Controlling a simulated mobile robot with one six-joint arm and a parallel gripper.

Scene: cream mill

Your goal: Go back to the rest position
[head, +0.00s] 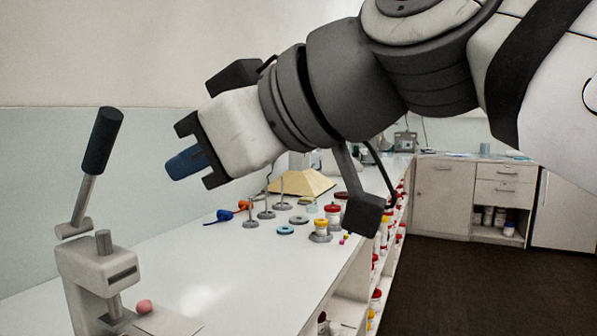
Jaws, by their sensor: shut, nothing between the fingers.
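My arm comes in from the upper right and hides part of the bench's far end and the back wall.
A lever press (95,265) with a dark handle stands at the front left, a pink ball (144,306) beside it. Cabinets (442,195) stand beyond open dark floor (450,290).

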